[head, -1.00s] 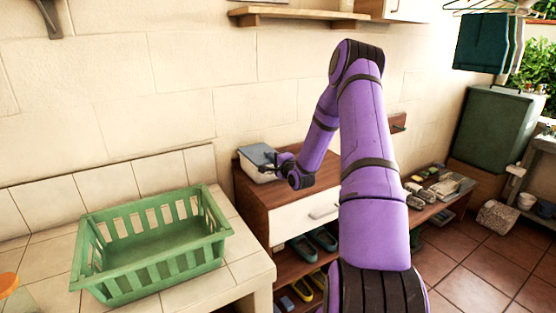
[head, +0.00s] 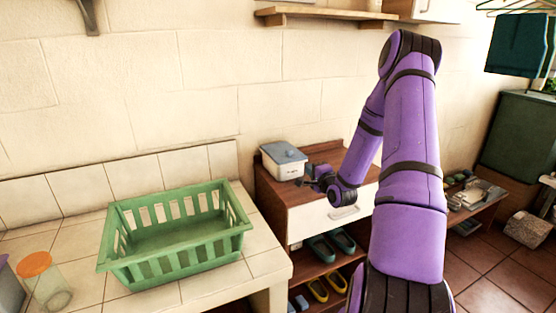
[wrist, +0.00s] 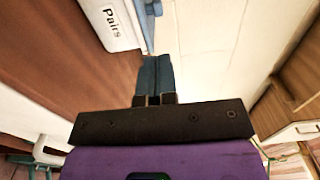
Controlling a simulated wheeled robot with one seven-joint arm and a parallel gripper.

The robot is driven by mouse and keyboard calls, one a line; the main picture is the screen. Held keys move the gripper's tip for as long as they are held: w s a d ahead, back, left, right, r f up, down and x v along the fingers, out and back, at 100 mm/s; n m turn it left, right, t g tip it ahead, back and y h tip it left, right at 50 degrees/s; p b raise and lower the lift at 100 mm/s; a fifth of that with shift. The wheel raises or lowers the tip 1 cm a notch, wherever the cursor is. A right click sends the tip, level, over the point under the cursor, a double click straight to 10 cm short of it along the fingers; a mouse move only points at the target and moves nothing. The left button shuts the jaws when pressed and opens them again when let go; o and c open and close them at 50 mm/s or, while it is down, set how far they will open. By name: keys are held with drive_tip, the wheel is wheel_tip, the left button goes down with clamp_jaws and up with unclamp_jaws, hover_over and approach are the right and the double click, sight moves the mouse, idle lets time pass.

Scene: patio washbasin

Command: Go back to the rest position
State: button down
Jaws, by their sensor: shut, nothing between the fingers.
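My gripper (head: 310,181) is at the end of my purple arm, over the top of the brown cabinet (head: 326,153) in the head view. It is just right of a white box (head: 283,168) with a blue-grey lid. In the wrist view the gripper's fingers (wrist: 155,75) are together with nothing held between them. The white box also shows there (wrist: 118,22), with the word "Pairs" on its side. Whether the fingers touch the box or lid is hard to tell.
A green slatted basket (head: 180,262) stands on the tiled counter (head: 75,256) at left. A jar with an orange lid (head: 36,266) is at the counter's left edge. Shoes (head: 325,285) sit on the cabinet's lower shelves. A wooden wall shelf (head: 325,14) is above.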

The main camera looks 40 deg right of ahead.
drive_tip(key=w+a+r+n+g+y, duration=0.2)
drive_tip(key=w+a+r+n+g, duration=0.15)
drive_tip(key=a+r+n, duration=0.5)
drive_tip(key=s+a+r+n+g, duration=0.4)
drive_tip(key=s+a+r, duration=0.2)
drive_tip(key=a+r, duration=0.45)
drive_tip(key=s+a+r+n+g, duration=0.1)
drive_tip(key=s+a+r+n, duration=0.1)
drive_tip(key=s+a, duration=0.3)
drive_tip(key=s+a+r+n+g+y, duration=0.1)
drive_tip(key=s+a, duration=0.4)
drive_tip(key=s, duration=0.8)
drive_tip(key=s+a+r+n+g+y, duration=0.1)
drive_tip(key=s+a+r+n+g, duration=0.1)
drive_tip(key=s+a+r+n, duration=0.3)
drive_tip(key=s, duration=0.4)
drive_tip(key=shift+s+r+g, duration=0.2)
drive_tip(key=shift+g, duration=0.15)
drive_tip(key=shift+a, duration=0.1)
